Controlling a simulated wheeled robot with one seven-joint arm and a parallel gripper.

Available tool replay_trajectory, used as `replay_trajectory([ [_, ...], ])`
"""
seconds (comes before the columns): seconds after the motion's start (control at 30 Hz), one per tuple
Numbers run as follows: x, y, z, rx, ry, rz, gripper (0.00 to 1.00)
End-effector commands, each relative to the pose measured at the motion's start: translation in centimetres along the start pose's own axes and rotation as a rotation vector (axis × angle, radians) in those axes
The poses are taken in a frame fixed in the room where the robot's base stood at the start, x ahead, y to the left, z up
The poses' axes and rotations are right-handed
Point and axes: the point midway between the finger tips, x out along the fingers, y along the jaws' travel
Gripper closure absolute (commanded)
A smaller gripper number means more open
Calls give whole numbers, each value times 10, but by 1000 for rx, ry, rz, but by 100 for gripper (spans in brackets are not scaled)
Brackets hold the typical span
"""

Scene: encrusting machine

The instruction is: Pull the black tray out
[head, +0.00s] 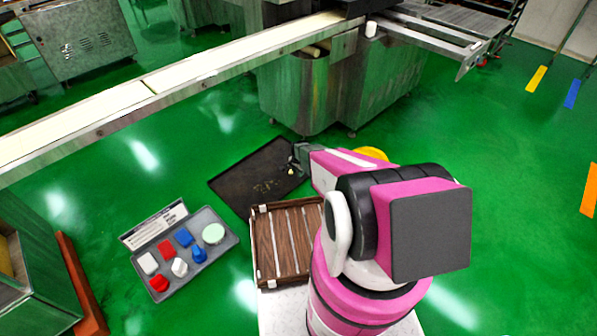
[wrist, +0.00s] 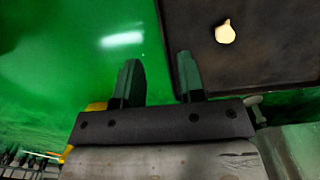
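The black tray (head: 235,183) lies on the green floor in the middle of the head view, with small pale crumbs on it. My gripper (head: 301,160) is at its right corner. In the wrist view the tray (wrist: 275,60) fills the upper right, with a pale lump (wrist: 225,32) on it. My gripper (wrist: 158,80) is open there, with green floor between its fingers. The right finger overlaps the tray's edge in the picture and the left finger is over the floor. I cannot tell whether either finger touches the tray.
A brown slatted wooden crate (head: 254,250) stands just in front of the tray. A grey case (head: 215,255) with coloured pieces lies at the left. A steel machine (head: 290,95) with a long conveyor (head: 110,110) stands behind. A yellow round thing (head: 370,153) is partly hidden by my arm.

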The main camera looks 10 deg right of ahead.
Motion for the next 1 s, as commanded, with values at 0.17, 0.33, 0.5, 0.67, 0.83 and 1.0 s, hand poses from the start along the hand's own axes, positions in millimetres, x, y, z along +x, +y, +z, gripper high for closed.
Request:
replay_trajectory([
  [0.17, 0, 0, 0, -1, 0, 0, 64],
  [0.33, 6, 0, 0, -2, 0, 0, 64],
  [0.5, 23, -1, 0, -2, -1, 1, 64],
  [0.67, 47, -1, -1, -2, -1, 1, 64],
  [0.83, 77, -1, -1, -2, -1, 1, 64],
  [1.0, 99, -1, -1, -2, 0, 0, 64],
])
